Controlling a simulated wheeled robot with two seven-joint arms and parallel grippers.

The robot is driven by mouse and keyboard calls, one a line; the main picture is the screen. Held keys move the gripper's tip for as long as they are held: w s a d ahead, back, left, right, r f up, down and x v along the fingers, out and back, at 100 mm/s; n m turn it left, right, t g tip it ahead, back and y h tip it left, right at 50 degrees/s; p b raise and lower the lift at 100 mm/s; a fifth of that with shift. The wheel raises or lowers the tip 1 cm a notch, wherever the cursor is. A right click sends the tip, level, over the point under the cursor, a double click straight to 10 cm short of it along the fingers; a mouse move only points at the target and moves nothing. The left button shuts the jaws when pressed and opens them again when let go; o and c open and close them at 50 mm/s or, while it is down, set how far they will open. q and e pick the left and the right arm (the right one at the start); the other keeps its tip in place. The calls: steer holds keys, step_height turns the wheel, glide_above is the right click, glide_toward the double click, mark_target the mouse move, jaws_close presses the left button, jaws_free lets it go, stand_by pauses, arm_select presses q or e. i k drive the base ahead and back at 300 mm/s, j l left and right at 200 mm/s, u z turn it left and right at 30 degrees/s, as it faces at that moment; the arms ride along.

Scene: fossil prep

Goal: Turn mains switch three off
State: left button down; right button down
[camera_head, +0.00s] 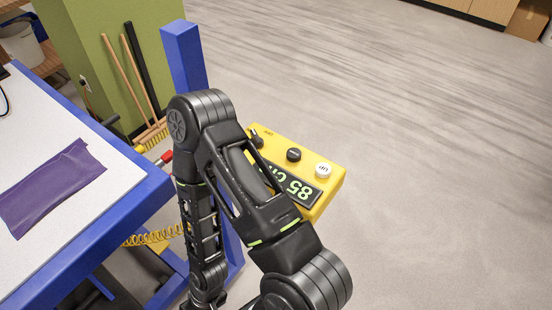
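No switch marked as mains switch three can be made out in the head view. A yellow control box (328,187) shows behind my black arm, with a dark display reading "85 cm" upside down. It carries a white button (323,170), a black button (293,154) and a dark knob (257,141); my arm hides part of the box. One of my arms rises from the bottom edge, bends at the top and runs back down. Neither gripper shows, so I cannot tell if they are open or shut.
A white-topped bench with a blue frame (150,200) stands at left, with a purple cloth (50,187) on it. A blue post (184,57), brooms (128,75), a red-tipped item (165,157) and a yellow coiled hose (152,237) are nearby. The floor at right is clear.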

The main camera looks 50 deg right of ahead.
mark_target(258, 141)
steer(key=z, duration=1.85)
